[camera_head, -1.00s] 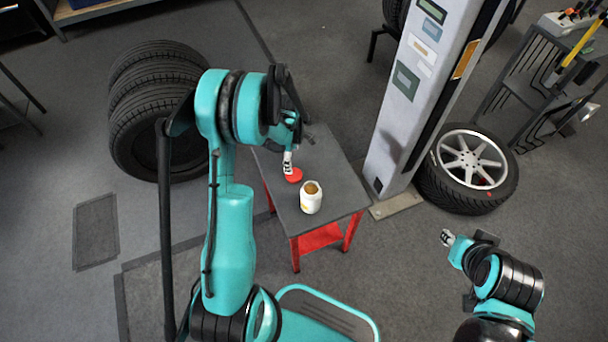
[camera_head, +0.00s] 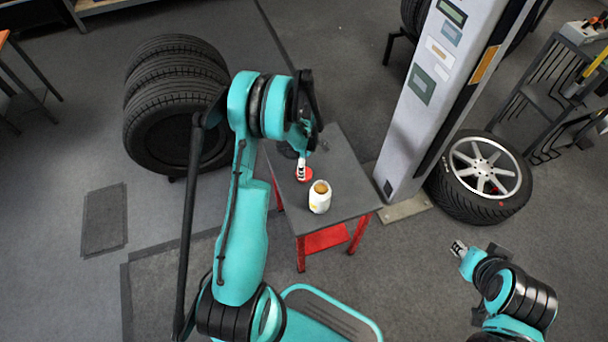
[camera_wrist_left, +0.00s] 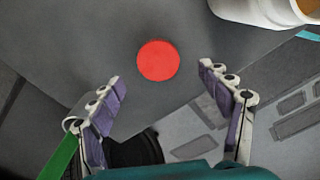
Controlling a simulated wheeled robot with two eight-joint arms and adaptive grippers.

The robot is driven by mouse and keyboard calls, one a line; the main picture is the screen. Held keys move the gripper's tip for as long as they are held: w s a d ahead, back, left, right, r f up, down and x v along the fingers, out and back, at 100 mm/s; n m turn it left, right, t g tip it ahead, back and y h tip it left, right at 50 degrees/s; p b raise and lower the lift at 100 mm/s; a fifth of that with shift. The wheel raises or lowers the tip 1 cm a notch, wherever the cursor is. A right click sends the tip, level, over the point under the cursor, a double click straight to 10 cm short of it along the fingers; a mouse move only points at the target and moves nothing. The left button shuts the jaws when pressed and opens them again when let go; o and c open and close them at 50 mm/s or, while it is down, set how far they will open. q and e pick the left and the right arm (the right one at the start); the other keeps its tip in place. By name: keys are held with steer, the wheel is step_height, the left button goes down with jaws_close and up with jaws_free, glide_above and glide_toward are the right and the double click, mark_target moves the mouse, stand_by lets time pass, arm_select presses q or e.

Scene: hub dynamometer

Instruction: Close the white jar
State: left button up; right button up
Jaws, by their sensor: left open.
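The white jar (camera_head: 320,198) stands upright and open on the small grey table, with brownish contents showing at its mouth. Its edge also shows at the top right of the left wrist view (camera_wrist_left: 265,10). A red round lid (camera_head: 305,175) lies flat on the table just behind the jar, and it is near the middle of the left wrist view (camera_wrist_left: 158,60). My left gripper (camera_head: 301,170) is over the lid; in the wrist view its fingers (camera_wrist_left: 160,88) are spread apart, with the lid ahead of and between them, untouched. My right gripper (camera_head: 459,249) is away from the table, small in view.
The grey table (camera_head: 350,180) has red legs and a low red shelf. A tall grey pillar (camera_head: 425,100) stands right of it, beside a wheel (camera_head: 480,170). Stacked tyres (camera_head: 170,110) stand at the left. The table top right of the jar is clear.

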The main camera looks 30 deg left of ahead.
arm_select(q)
steer(key=f+b, duration=0.1)
steer(key=f, duration=0.1)
steer(key=f+b, duration=0.2)
steer(key=f, duration=0.1)
steer(key=shift+w+d+f, duration=0.1)
steer(key=shift+w, duration=0.1)
steer(key=c, duration=0.8)
